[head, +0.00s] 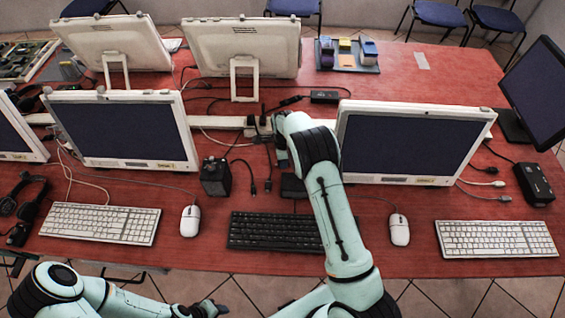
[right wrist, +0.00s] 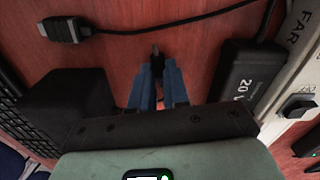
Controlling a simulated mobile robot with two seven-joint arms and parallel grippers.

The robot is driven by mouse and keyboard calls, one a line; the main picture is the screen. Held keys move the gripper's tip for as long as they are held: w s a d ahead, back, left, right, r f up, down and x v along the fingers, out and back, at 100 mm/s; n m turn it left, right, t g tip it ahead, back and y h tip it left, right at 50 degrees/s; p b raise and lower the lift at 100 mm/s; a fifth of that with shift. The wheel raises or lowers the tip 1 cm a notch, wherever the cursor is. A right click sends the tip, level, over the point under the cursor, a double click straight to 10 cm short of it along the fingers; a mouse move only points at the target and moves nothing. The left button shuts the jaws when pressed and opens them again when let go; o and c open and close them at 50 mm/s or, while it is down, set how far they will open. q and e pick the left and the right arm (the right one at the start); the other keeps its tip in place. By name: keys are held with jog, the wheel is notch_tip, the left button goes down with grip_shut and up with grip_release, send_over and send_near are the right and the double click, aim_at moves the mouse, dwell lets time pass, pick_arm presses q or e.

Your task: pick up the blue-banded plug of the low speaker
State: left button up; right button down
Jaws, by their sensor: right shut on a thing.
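My right gripper (right wrist: 156,78) has its two blue fingers shut on a small dark plug (right wrist: 155,52), low over the red table. I cannot make out a blue band on the plug. In the head view my right arm reaches toward the power strip, and its wrist hides most of the jaws. A low black box (head: 293,187), perhaps the low speaker, lies beside the arm; it also shows in the right wrist view (right wrist: 68,98). A taller black cube (head: 215,176) stands to its left. My left gripper (head: 208,308) is at the bottom edge, its jaws unclear.
Another dark plug (right wrist: 62,30) on a black cable lies loose near the right gripper. A black adapter (right wrist: 247,68) and the white power strip (right wrist: 296,85) are on its far side. A black keyboard (head: 274,232) lies in front; monitors stand on both sides.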

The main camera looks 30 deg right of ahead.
jog(key=shift+r, duration=0.15)
pick_arm(q)
jog(key=shift+w+r+p, duration=0.6)
jog(key=shift+w+r, duration=0.2)
pick_arm(e)
notch_tip(320, 180, up, 20)
